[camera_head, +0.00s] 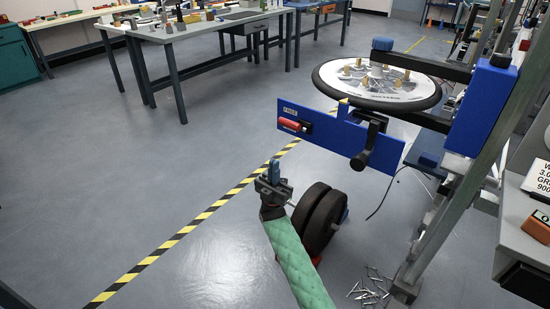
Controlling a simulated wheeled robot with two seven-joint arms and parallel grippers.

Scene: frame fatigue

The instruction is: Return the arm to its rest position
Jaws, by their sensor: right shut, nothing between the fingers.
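My right gripper (273,172) is at the end of the green-sleeved arm (298,255) that comes up from the bottom of the head view. It points upward, shut and empty, below the left end of a blue panel. The blue panel (340,140) carries a red handle (290,124) at its left and a black lever (369,145) at its right. The gripper is apart from the panel in the picture. My left gripper is out of view.
A round wheel-like disc (378,82) sits above the panel on a metal frame (470,140). Black weight discs (320,218) stand right of my arm. Screws (372,284) lie on the floor. Workbenches (200,33) stand behind. The floor at left is clear beyond the striped tape (205,215).

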